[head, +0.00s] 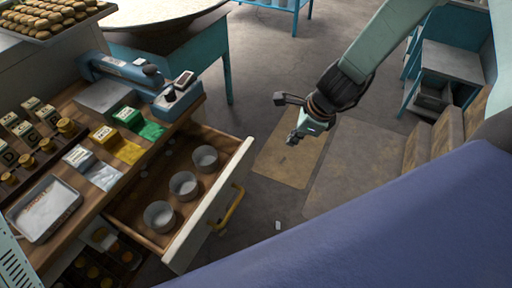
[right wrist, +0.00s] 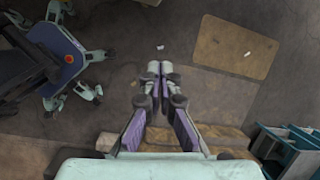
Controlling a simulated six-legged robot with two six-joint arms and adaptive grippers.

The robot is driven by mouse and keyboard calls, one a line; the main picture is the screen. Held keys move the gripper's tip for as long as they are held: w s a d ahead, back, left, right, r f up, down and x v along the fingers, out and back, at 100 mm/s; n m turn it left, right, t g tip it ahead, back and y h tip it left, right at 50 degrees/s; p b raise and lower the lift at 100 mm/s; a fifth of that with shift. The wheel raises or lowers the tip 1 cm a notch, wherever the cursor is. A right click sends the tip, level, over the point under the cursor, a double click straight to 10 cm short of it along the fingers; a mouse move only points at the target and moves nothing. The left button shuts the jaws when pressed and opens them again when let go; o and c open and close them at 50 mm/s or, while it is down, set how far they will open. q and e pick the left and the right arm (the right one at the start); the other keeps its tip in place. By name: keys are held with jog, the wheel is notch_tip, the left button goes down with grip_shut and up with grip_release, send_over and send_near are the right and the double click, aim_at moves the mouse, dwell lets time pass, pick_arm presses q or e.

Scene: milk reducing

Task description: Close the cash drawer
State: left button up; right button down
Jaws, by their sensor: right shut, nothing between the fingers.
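The cash drawer (head: 211,215) is pulled out of the wooden counter in the head view. It has a pale front panel, a yellow handle (head: 228,208) and three round metal cups inside. My right gripper (head: 287,118) is to the right of the drawer, over the floor, apart from it. In the right wrist view its fingers (right wrist: 153,68) are together with nothing between them. The drawer is not visible in the right wrist view. My left gripper is not in view.
The counter (head: 150,125) holds a blue device (head: 120,70), a card terminal (head: 178,95), coloured packets and a metal tray (head: 45,208). A brown mat (head: 290,150) lies on the floor. Blue shelving (head: 450,60) stands at the right. Floor beside the handle is mostly clear.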

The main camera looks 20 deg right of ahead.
jog(key=m, duration=0.1)
pick_arm(q)
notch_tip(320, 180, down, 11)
jog(key=b, duration=1.1)
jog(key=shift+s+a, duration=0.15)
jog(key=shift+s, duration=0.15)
pick_arm(e)
jog(key=m, duration=0.2)
send_over(254, 159)
jog(key=s+d, duration=0.2)
notch_tip(254, 159, down, 9)
jog(key=shift+a+r+y, duration=0.15)
jog(key=shift+a+y, duration=0.1)
jog(key=shift+y, duration=0.15)
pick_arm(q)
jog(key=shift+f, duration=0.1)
pick_arm(e)
jog(key=shift+w, duration=0.1)
